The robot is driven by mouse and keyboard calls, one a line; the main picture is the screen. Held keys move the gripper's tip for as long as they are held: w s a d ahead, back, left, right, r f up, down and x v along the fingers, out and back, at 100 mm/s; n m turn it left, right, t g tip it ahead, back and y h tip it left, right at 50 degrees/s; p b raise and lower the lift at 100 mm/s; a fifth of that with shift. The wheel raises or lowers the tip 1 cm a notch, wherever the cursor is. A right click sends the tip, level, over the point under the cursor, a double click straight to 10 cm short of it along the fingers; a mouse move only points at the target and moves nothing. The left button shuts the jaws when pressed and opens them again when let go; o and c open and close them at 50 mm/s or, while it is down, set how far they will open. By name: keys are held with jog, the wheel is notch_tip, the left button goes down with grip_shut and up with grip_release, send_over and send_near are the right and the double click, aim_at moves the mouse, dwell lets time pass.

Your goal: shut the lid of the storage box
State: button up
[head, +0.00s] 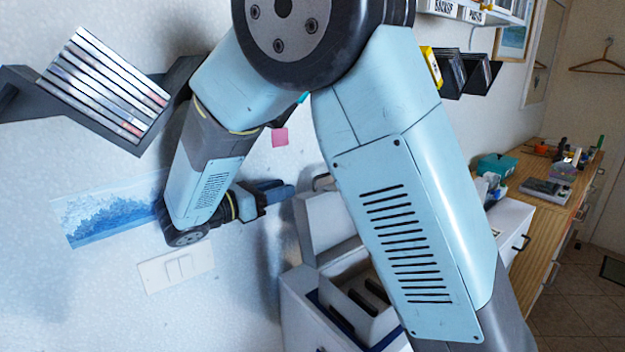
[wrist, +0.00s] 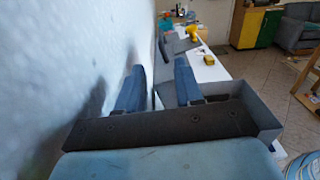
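The storage box (head: 300,310) is a pale grey box at lower middle in the head view, partly hidden behind my arm. Its lid (head: 322,222) stands raised at the back of the box, with a small handle (head: 323,183) at its top. The box is open and a pale insert with dark slots shows inside. My gripper (head: 284,188) is left of the lid's upper edge, near the wall, its fingers pointing right toward the handle. In the wrist view the two blue fingers (wrist: 159,80) are apart with nothing held between them. Contact with the lid cannot be made out.
The white wall is close beside my gripper, with a light switch (head: 176,268) below it. A disc shelf (head: 20,92) juts out at upper left. A white cabinet (head: 512,222) and a wooden counter (head: 545,215) with several items stand to the right.

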jog(key=x, duration=0.9)
jog(key=shift+w+d, duration=0.2)
jog(key=shift+d, duration=0.2)
grip_shut()
